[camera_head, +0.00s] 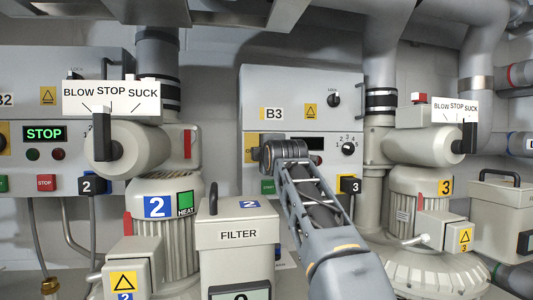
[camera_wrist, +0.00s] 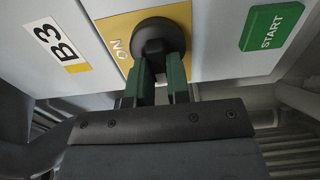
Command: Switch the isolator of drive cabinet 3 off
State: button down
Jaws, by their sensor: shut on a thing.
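Drive cabinet 3 (camera_head: 330,90) is the grey box labelled B3 in the middle of the head view. Its isolator is a round black knob (camera_wrist: 155,32) on a yellow plate (camera_wrist: 118,28) marked ON, seen turned in the wrist view. My gripper (camera_wrist: 161,72) is shut on the knob, with one green-padded finger on each side. In the head view my gripper (camera_head: 268,156) reaches the cabinet's lower left and covers the knob, with a strip of the yellow plate showing.
A green START button (camera_wrist: 266,27) is beside the isolator. The cabinet also carries a small mode knob (camera_head: 334,100), a numbered dial (camera_head: 348,149) and a black plug marked 3 (camera_head: 349,186). A filter box (camera_head: 238,240) stands in front, at left of my arm. Blower 3 (camera_head: 418,190) stands at right.

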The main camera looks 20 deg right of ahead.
dwell(0.4)
jog(key=c, duration=1.1)
grip_release()
jog(key=shift+s, duration=0.1)
jog(key=s+a+b, duration=0.1)
jog(key=s, duration=0.3)
jog(key=s+b, duration=0.2)
jog(key=s, duration=0.3)
jog(key=s+a+b, duration=0.1)
jog(key=s+b, duration=0.1)
jog(key=s, duration=0.2)
jog(key=shift+s+a, duration=0.2)
jog(key=shift+a, duration=0.15)
